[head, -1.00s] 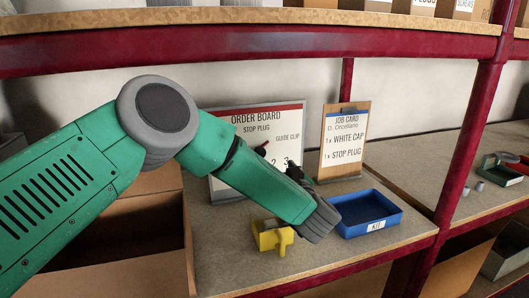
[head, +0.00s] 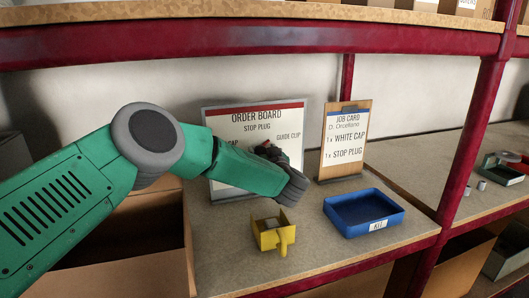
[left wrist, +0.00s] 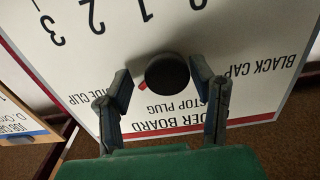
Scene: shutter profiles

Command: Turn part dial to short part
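The order board (head: 222,112) stands upright at the back of the shelf, with the labels STOP PLUG, GUIDE CLIP and a partly covered cap label. The round black dial (left wrist: 167,73) shows in the left wrist view, where the board is upside down. A bit of red shows at its lower left, between STOP PLUG and GUIDE CLIP. My left gripper (head: 272,152) is at the board. In the left wrist view its fingers are open, one on each side of the dial, with gaps seeming to show. My arm hides part of the board in the head view. My right gripper is not in view.
A yellow bin (head: 268,241) with a grey piece stands in front of the board. An empty blue KIT tray (head: 350,230) sits to its right. A job card (head: 345,145) listing white cap and stop plug stands behind the tray. A red post (head: 468,140) rises at the right.

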